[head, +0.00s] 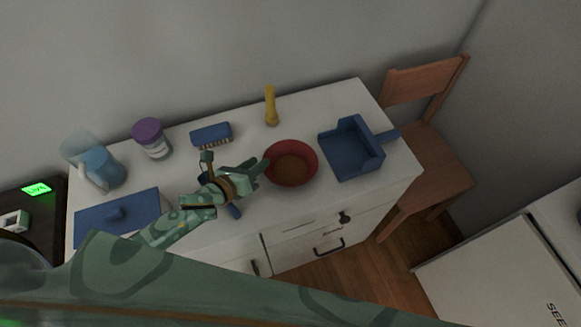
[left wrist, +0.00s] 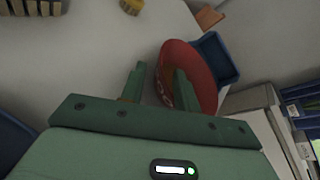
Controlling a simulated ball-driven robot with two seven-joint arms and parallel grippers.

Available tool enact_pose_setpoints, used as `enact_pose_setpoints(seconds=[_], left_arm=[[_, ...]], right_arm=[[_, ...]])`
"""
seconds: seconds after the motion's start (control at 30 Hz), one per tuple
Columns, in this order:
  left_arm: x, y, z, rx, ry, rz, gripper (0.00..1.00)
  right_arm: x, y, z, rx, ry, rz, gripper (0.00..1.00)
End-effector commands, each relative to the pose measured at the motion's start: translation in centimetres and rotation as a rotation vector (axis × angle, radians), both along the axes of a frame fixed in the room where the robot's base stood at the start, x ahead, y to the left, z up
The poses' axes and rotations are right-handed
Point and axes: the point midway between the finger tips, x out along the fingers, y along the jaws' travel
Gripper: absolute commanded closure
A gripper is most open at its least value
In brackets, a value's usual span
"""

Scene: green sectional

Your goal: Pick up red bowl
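The red bowl (head: 293,165) stands upright on the white cabinet top, with a brownish inside. My left gripper (head: 256,168) is at the bowl's left rim. In the left wrist view the left gripper (left wrist: 158,78) has its two fingers apart. One finger is outside the bowl (left wrist: 200,70) and the other overlaps its inside, with the near rim between them. Whether a finger touches the wall cannot be told. My right gripper is not in view.
On the white cabinet (head: 330,100) are a blue dustpan (head: 350,150) right of the bowl, a yellow object (head: 271,106) behind it, a blue brush (head: 211,134), a purple-lidded jar (head: 151,139), a blue pitcher (head: 103,167) and a blue box (head: 118,213). A wooden chair (head: 440,170) stands at right.

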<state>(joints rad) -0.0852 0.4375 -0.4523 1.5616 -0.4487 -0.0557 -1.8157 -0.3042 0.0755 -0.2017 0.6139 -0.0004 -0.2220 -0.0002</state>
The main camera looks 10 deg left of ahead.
Motion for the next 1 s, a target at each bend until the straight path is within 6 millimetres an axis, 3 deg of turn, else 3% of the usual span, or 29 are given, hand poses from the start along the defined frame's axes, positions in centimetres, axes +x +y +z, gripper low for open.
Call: enact_pose_setpoints(seconds=[0.33, 0.63, 0.73, 0.77, 1.0], left_arm=[[4.3, -1.7, -1.3, 0.000, 0.001, 0.001, 0.69], [4.8, -2.0, -1.4, 0.000, 0.000, 0.000, 0.69], [4.8, -2.0, -1.4, 0.000, 0.000, 0.000, 0.97], [4.8, -2.0, -1.4, 0.000, 0.000, 0.000, 1.00], [4.8, -1.9, -1.4, 0.000, 0.000, 0.001, 1.00]], right_arm=[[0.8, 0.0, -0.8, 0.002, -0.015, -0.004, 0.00], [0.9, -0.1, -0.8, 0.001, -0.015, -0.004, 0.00], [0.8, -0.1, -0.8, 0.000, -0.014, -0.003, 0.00], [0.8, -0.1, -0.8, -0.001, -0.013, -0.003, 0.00], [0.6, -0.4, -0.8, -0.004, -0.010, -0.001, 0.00]])
